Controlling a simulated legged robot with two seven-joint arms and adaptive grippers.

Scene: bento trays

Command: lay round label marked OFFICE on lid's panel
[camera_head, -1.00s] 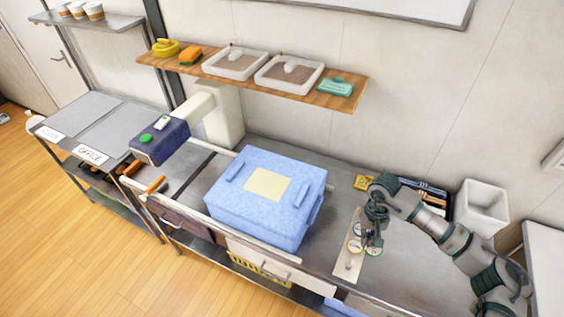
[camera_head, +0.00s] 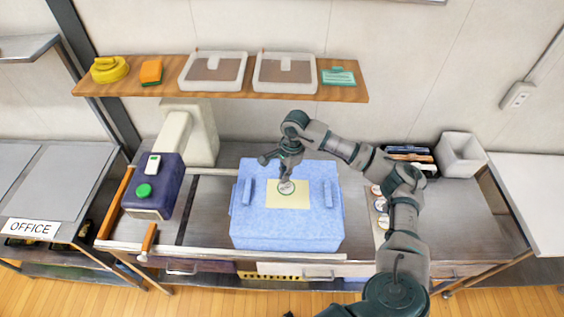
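The blue speckled box (camera_head: 285,232) stands on the bench with its lid on. A pale yellow panel (camera_head: 274,203) lies in the middle of the lid between two blue handles. My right gripper (camera_head: 286,181) reaches over the lid and points down at the panel. A small round whitish label (camera_head: 287,188) with a dark rim is at its fingertips, over the panel. The gripper looks shut on it. Whether the label touches the panel is unclear, and its text is too small to read. My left gripper is not in view.
More round labels (camera_head: 381,205) lie on a pale strip right of the box, partly behind my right arm. A navy press-like machine (camera_head: 153,186) with a green button stands left. A wooden shelf (camera_head: 220,93) spans the wall behind. A sign reading OFFICE (camera_head: 31,228) is far left.

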